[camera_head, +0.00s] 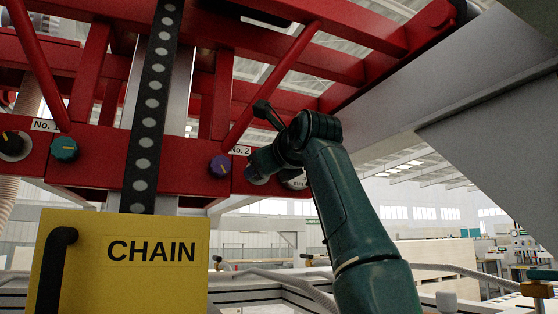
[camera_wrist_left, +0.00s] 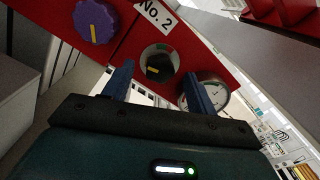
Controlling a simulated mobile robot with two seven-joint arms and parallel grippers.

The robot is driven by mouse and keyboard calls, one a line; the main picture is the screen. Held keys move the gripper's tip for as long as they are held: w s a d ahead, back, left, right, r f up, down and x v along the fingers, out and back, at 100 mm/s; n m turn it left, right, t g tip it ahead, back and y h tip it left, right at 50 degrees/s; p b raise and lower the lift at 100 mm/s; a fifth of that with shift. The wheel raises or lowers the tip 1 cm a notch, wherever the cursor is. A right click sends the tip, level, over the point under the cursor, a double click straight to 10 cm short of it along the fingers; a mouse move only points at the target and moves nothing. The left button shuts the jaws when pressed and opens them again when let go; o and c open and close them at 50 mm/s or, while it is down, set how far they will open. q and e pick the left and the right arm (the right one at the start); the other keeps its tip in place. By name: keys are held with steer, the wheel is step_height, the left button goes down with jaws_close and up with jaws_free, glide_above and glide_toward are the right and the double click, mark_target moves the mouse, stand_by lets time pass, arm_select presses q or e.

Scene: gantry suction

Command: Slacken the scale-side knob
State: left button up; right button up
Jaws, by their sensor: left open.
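In the left wrist view a black knob (camera_wrist_left: 157,64) with a yellow pointer sits in a round pale plate under a "No. 2" label (camera_wrist_left: 156,14). A round dial gauge (camera_wrist_left: 210,97) is to its right, partly covered by a finger. A purple knob (camera_wrist_left: 96,21) is to its left; it also shows in the head view (camera_head: 220,166). My left gripper (camera_wrist_left: 157,75) is open, its fingers either side of the black knob in the picture. I cannot tell whether they touch it. In the head view my left gripper (camera_head: 262,162) covers most of that knob.
The red beam (camera_head: 190,165) also carries a teal knob (camera_head: 64,149) and another black knob (camera_head: 13,143) near the "No. 1" label. A yellow "CHAIN" box (camera_head: 125,275) stands in front at lower left. A black perforated strip (camera_head: 148,125) runs up behind it. Red struts cross above.

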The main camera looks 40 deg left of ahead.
arm_select(q)
steer(key=b+v, duration=0.3)
steer(key=v, duration=0.9)
steer(key=shift+b, duration=0.4)
arm_select(e)
step_height(320, 180, down, 2)
steer(key=shift+w+a+f+m, duration=0.1)
steer(key=shift+a+m, duration=0.05)
steer(key=shift+m, duration=0.35)
arm_select(q)
steer(key=shift+a, duration=0.1)
arm_select(e)
steer(key=shift+f, duration=0.15)
